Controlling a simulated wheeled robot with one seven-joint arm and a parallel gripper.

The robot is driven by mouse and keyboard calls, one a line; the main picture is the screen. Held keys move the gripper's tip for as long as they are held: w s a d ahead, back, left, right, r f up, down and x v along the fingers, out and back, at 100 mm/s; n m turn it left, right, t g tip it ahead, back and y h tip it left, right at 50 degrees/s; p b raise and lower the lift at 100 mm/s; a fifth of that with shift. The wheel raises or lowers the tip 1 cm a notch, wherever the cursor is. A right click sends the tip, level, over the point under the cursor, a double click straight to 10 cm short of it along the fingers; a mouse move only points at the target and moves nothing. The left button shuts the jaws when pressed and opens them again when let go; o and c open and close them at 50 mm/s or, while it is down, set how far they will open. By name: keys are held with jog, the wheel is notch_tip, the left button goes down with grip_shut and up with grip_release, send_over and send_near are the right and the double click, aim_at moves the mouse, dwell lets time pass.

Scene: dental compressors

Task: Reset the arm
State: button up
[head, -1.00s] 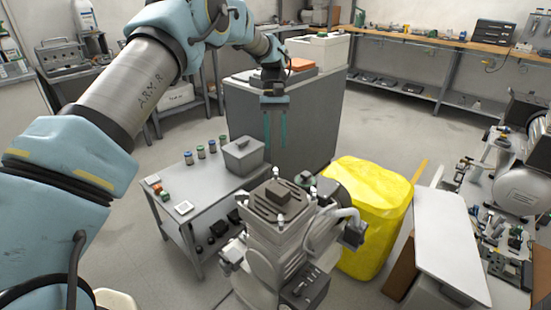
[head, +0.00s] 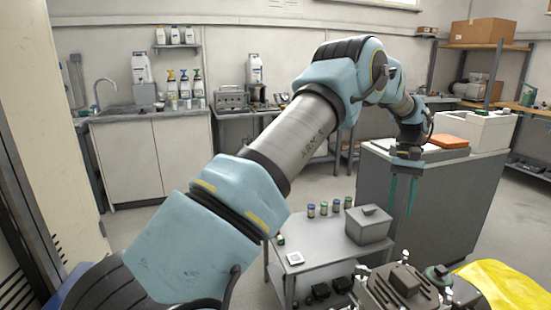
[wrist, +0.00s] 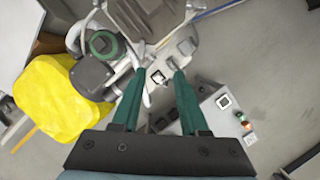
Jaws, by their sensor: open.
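My gripper (head: 402,212) hangs at the end of my raised arm, with its teal fingers pointing down in front of the grey cabinet. In the wrist view its fingers (wrist: 159,73) are apart, with nothing held between them. Below them in that view are the compressor (wrist: 150,22) and a grey side table (wrist: 215,112). In the head view the compressor (head: 405,283) is cut off at the lower edge.
The small grey table (head: 320,248) holds a lidded grey box (head: 369,224) and several small jars. The grey cabinet (head: 455,195) stands behind my gripper. A yellow-covered bin (head: 505,288) is at lower right. Open floor (head: 235,228) lies left of the table.

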jog(key=w+a+r+n+t+h, duration=0.1)
jog(key=w+a+r, duration=0.1)
jog(key=a, duration=1)
jog(key=w+a+r+n+t+h, duration=0.1)
jog(key=w+a+r, duration=0.1)
jog(key=a, duration=1)
jog(key=s+a+n+t, duration=0.1)
jog(key=s+a, duration=0.5)
jog(key=a, duration=0.4)
jog(key=s+a+n+t, duration=0.1)
jog(key=s+a+t, duration=0.1)
jog(key=s+a, duration=0.5)
jog(key=a, duration=0.3)
jog(key=shift+s+f+n+p, duration=0.15)
jog(key=shift+f+n+p, duration=0.05)
jog(key=shift+n+p, duration=0.1)
